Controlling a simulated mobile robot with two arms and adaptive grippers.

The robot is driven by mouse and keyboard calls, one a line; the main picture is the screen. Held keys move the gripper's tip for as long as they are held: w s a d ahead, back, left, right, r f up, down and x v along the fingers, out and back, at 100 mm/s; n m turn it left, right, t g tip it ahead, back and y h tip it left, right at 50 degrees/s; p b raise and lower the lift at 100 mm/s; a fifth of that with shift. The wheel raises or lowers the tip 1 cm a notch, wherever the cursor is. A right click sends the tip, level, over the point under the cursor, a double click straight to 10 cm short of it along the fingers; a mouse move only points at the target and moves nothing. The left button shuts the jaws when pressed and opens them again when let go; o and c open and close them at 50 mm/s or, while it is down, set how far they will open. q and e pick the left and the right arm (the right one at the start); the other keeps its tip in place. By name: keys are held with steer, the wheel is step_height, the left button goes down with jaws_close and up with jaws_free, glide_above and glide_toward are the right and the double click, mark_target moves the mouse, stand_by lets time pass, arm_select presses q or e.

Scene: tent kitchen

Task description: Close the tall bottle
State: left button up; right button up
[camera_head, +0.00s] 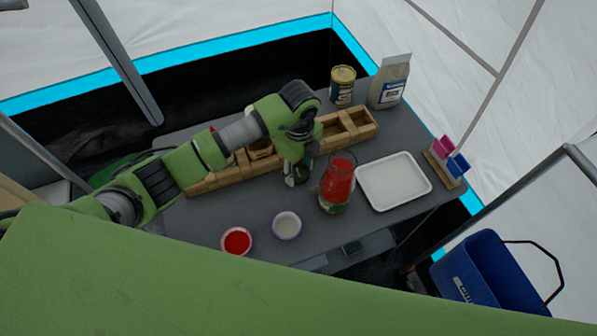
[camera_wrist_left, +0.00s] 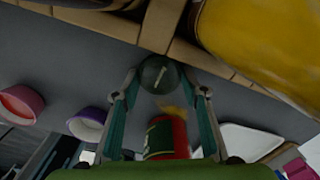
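The tall bottle (camera_head: 339,182), red with a dark green label low down, stands on the grey table left of the white tray. In the left wrist view its red and green body (camera_wrist_left: 180,135) shows low between my fingers, partly cut off by the gripper's body. A round dark green cap-like piece (camera_wrist_left: 158,73) with a white mark lies between and slightly beyond my left fingertips. The bottle's mouth is unclear. My right gripper is out of view.
A wooden rack (camera_head: 208,183) runs behind my gripper; a yellow rounded thing (camera_wrist_left: 265,40) is close to the wrist camera. A red bowl (camera_head: 237,241) and a purple-rimmed bowl (camera_head: 287,224) stand in front. The white tray (camera_head: 394,207), a can (camera_head: 343,86) and a bag (camera_head: 390,82) are to the right.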

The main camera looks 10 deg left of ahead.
mark_target(299, 173)
arm_select(q)
steer(key=shift+c, duration=0.3)
step_height(299, 173, up, 10)
steer(key=b, duration=0.2)
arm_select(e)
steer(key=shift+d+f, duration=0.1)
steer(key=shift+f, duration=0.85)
